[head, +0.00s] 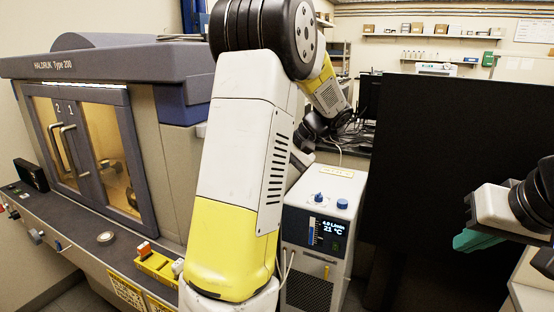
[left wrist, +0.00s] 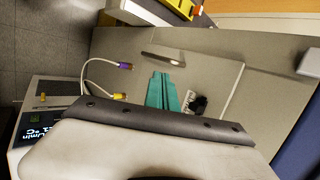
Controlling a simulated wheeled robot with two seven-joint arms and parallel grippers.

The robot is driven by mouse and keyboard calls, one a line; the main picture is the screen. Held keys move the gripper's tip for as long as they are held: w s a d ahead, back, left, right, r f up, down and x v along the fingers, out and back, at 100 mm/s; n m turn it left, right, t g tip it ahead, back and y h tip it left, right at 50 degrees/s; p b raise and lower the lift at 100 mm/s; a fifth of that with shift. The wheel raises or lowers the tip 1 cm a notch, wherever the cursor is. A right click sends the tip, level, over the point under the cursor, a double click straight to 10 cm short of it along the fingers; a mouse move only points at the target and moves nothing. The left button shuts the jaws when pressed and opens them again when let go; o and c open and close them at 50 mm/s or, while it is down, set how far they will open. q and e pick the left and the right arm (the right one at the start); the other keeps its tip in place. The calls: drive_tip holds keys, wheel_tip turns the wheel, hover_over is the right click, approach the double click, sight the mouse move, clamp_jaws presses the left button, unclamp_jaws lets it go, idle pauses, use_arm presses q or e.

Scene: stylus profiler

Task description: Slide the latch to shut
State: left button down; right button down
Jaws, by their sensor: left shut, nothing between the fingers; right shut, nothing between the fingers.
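I cannot tell for sure which part is the latch. In the left wrist view, a short silver bar (left wrist: 162,60) lies on a beige panel (left wrist: 215,62), just beyond my left gripper. My left gripper (left wrist: 165,76) shows there as teal fingers, shut and empty, apart from the bar in the picture; contact cannot be judged. In the head view, my left arm fills the middle and the left gripper is hidden. My right gripper (head: 474,241), teal, is shut and empty at the right, in front of a black panel.
The grey profiler (head: 120,62) has two closed doors with handles. A yellow block (head: 157,265) with an orange part sits on its bench. A chiller (head: 325,215) with a lit display stands right of my left arm.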

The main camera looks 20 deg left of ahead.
use_arm(q)
drive_tip(key=w+d+r+n+g+y, duration=0.1)
drive_tip(key=w+d+y, duration=0.2)
drive_tip(key=w+y, duration=0.85)
drive_tip(key=s+a+h, duration=0.1)
drive_tip(key=s+a, duration=0.3)
drive_tip(key=a, duration=0.6)
drive_tip(key=shift+s, duration=0.3)
drive_tip(key=shift+r+h, duration=0.1)
drive_tip(key=shift+h, duration=0.15)
